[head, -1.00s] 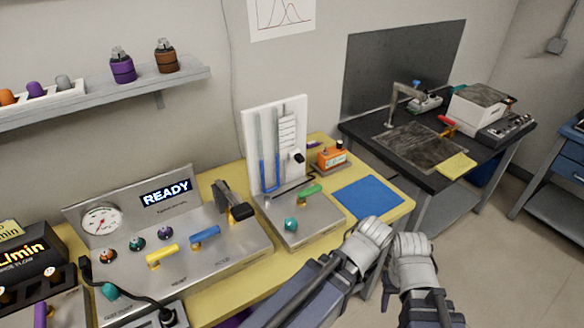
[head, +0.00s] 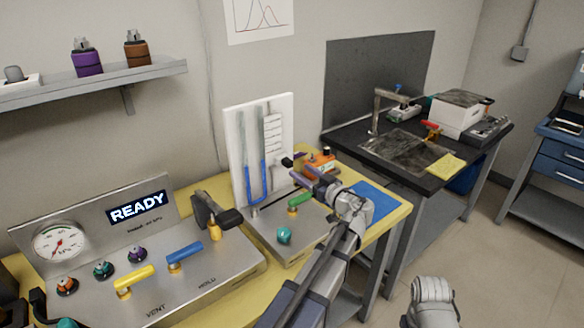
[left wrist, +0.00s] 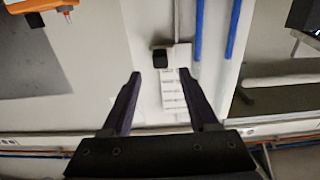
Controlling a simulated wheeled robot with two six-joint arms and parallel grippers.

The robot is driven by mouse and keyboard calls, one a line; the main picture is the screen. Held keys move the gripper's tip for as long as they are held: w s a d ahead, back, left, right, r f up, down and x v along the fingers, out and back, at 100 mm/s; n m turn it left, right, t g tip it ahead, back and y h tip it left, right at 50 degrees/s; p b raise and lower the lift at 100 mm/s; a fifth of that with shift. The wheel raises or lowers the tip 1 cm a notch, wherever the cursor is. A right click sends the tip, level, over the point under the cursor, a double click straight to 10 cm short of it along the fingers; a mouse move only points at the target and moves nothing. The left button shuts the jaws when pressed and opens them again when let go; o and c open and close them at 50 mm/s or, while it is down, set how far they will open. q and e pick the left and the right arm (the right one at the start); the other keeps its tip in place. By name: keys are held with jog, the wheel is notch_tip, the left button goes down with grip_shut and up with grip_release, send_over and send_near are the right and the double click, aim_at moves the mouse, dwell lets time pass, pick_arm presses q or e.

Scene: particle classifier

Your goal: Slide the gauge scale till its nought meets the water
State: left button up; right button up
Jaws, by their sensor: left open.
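The gauge is a white upright board (head: 284,108) with a U-tube of blue water (head: 263,180). Beside the tube is the white scale with dark marks (head: 272,130); a black knob (head: 287,162) sits at its lower end. The left wrist view shows the board inverted, with the black knob (left wrist: 160,58), scale (left wrist: 173,95) and two blue water columns (left wrist: 198,30). My left gripper (head: 303,170) is open, just right of the knob; its fingers (left wrist: 159,76) straddle the knob's line without touching it. The scale's nought is too small to read.
A bench panel with a READY display (head: 137,207), dial (head: 60,243) and coloured levers stands left. An orange device (head: 320,160) and blue mat (head: 376,202) lie behind and right of my left gripper. A black table (head: 345,140) stands beyond. My right forearm shows lower right.

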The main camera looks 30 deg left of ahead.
aim_at(291, 165)
pick_arm(q)
jog(key=shift+x, duration=3.9)
jog(key=shift+s, duration=0.1)
grip_shut()
